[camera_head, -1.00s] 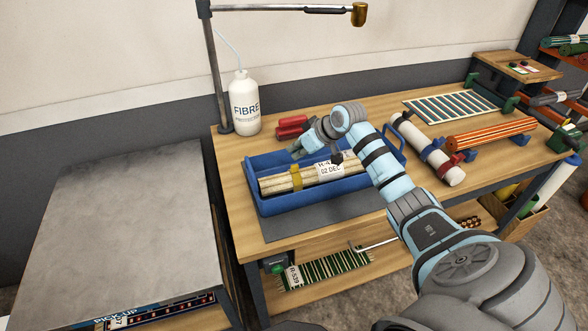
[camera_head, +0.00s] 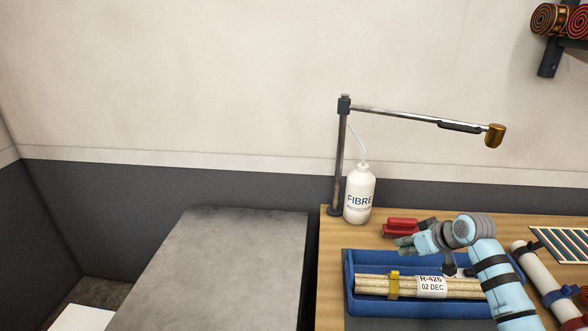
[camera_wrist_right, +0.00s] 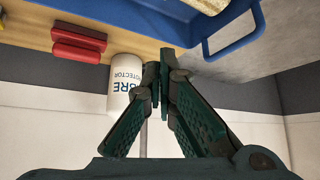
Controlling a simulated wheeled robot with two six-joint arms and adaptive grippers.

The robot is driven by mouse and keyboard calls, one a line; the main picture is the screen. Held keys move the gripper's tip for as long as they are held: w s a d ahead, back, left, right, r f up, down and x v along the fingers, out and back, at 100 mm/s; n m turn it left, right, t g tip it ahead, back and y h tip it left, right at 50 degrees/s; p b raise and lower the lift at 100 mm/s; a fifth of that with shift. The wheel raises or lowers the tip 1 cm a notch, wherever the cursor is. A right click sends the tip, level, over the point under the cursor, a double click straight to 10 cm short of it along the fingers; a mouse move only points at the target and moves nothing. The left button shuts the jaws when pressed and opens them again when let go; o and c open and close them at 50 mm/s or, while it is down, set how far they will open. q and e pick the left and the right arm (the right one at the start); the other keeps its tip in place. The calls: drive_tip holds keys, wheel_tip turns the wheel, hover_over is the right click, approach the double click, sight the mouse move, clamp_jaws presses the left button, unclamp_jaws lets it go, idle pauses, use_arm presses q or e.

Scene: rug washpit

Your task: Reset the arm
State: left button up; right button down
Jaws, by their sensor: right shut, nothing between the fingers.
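My right arm reaches in from the lower right in the head view. Its gripper (camera_head: 406,244) is above the far side of the blue tray (camera_head: 350,290) and points left. In the right wrist view the dark green fingers of this gripper (camera_wrist_right: 158,62) meet at their tips with nothing between them. A cream rolled rug (camera_head: 415,287) with a yellow band and a label reading R-426, 02 DEC lies in the tray, apart from the gripper. My left gripper is not in view.
A white FIBRE PROTECTOR bottle (camera_head: 358,195) stands at the back beside a lamp-like post (camera_head: 341,160). Red blocks (camera_head: 401,227) lie behind the tray. A white roll (camera_head: 540,275) and a striped piece (camera_head: 566,250) are at right. A bare grey tabletop (camera_head: 215,270) is at left.

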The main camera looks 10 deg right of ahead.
sight(379, 302)
drive_tip(key=s+a+f, duration=0.2)
drive_tip(key=f, duration=0.1)
drive_tip(key=s+a+f+g, duration=0.1)
drive_tip(key=s+a+f, duration=0.2)
drive_tip(key=s+a+f+n+g, duration=0.1)
drive_tip(key=s+a+f, duration=0.1)
drive_tip(key=a+f, duration=0.1)
drive_tip(key=shift+s+f, duration=0.25)
drive_tip(key=shift+f, duration=0.05)
drive_tip(key=s+a+f+m+g+h, duration=0.1)
drive_tip(key=s+a+f, duration=0.15)
drive_tip(key=s, duration=0.65)
drive_tip(key=s+a+f+m+g+h, duration=0.1)
drive_tip(key=s+a, duration=0.3)
drive_tip(key=s, duration=0.5)
drive_tip(key=s+a+f, duration=0.1)
drive_tip(key=s+a, duration=0.2)
drive_tip(key=s, duration=0.6)
wheel_tip(379, 302, down, 22)
drive_tip(key=s+d+g+b, duration=0.2)
drive_tip(key=s+f, duration=1.2)
drive_tip(key=s, duration=0.1)
drive_tip(key=shift+f+m+g+b, duration=0.2)
drive_tip(key=shift+m+g+b, duration=0.1)
drive_tip(key=shift+m+b, duration=0.15)
